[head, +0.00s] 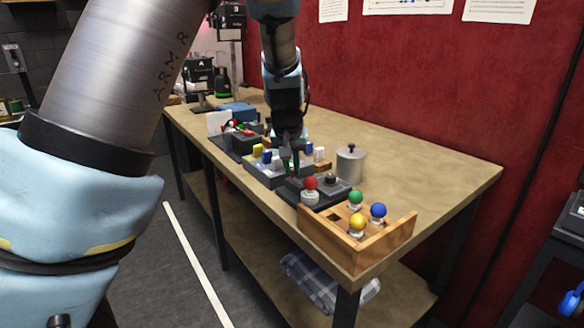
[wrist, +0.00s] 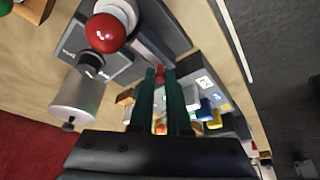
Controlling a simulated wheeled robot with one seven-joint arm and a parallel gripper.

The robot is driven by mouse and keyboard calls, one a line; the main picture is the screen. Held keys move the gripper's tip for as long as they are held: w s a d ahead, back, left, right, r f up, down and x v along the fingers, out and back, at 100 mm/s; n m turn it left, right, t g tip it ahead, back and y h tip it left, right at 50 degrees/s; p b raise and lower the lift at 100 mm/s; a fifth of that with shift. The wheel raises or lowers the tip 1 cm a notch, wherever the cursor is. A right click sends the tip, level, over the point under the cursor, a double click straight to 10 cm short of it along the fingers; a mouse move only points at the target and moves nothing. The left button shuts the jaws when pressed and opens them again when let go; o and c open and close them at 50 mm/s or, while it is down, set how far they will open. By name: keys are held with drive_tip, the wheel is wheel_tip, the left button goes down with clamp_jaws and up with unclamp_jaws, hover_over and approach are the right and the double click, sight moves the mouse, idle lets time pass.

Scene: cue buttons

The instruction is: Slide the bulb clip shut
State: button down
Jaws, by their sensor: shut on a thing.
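A red bulb (head: 310,183) on a white base stands upright on a dark grey unit (head: 340,187). It also shows large in the wrist view (wrist: 106,32). My gripper (head: 288,168) is low over the far end of this unit, beyond the bulb. In the wrist view my gripper's two green fingers (wrist: 160,74) point down at the unit's edge. They are shut on a small red piece between their tips, which I take for the bulb clip's tab (wrist: 160,70). The rest of the clip is mostly hidden, and its slide position cannot be told.
A wooden tray (head: 390,245) with green, blue and yellow bulbs stands at the table's near end. A silver canister (head: 350,166) stands behind the unit. Grey boxes (head: 265,175) with coloured blocks stand beyond my gripper. The table's right side is clear.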

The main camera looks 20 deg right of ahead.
drive_tip(key=shift+s+d+r+p, duration=0.1)
drive_tip(key=shift+s+d+p, duration=0.1)
drive_tip(key=shift+s+p, duration=0.65)
drive_tip(key=shift+s+b, duration=0.15)
drive_tip(key=shift+b, duration=0.2)
drive_tip(key=c, duration=0.9)
unclamp_jaws()
drive_tip(key=shift+o, duration=0.2)
drive_tip(key=v, duration=1)
drive_tip(key=shift+r, duration=0.3)
drive_tip(key=shift+s, duration=0.15)
